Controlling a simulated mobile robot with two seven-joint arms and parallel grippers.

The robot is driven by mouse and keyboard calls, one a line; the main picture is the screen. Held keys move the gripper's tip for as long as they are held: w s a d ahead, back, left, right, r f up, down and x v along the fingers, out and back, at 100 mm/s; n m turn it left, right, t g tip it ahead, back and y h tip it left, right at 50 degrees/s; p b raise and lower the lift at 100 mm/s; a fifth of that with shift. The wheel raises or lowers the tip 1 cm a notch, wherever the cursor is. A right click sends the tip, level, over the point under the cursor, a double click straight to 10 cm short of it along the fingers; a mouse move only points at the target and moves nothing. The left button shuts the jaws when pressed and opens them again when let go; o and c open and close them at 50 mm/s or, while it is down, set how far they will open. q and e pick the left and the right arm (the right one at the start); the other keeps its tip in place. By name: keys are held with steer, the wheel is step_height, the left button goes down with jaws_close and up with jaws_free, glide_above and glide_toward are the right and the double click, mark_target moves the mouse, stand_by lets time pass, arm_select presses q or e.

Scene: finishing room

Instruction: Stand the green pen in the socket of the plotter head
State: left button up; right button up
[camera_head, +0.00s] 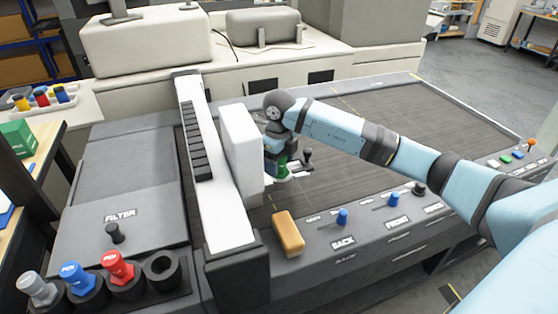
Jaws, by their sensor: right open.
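The plotter head is the white upright block (241,151) on the white gantry beam, with a small bracket low on its right side. Green parts, which look like the green pen (283,174), show at this bracket beneath my right wrist. The pen appears upright at the socket, but the socket itself is mostly hidden and I cannot tell how deep the pen sits. My right gripper (287,165) is open, pointing down right at the green pen. Whether its fingers touch the pen is too small to tell. My left gripper is not in view.
A holder (140,287) at bottom left carries grey, blue and red pens and one empty hole. The gantry beam (213,180) stands left of the head. An orange-tan block (288,234) lies on the front edge near blue knobs. The dark plotter bed (400,125) is clear.

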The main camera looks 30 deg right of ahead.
steer(key=shift+r, duration=0.1)
step_height(320, 180, up, 14)
steer(key=b, duration=0.1)
steer(key=shift+f, duration=0.2)
stand_by(0.7)
